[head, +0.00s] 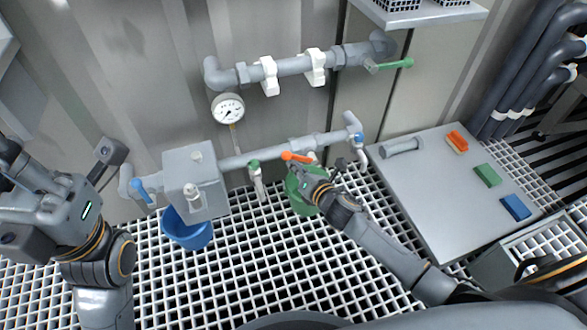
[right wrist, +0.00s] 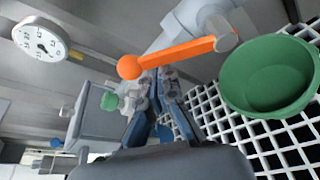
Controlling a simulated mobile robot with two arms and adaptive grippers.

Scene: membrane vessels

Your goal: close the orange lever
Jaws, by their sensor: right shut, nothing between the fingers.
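The orange lever (head: 297,157) sits on the lower grey pipe, right of the green-handled valve. In the right wrist view the lever (right wrist: 175,54) runs from its pivot at the right to a round knob at the left. My right gripper (head: 304,178) is just below the lever in the head view, shut and empty. In the right wrist view its fingertips (right wrist: 157,82) lie close to the lever's middle; I cannot tell whether they touch it. My left gripper (head: 14,160) is at the left edge, partly out of frame, its fingers unclear.
A green bucket (head: 296,197) stands under the lever and a blue bucket (head: 188,232) under the grey box (head: 195,180). A gauge (head: 228,108) hangs above. A grey table (head: 425,205) stands at right.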

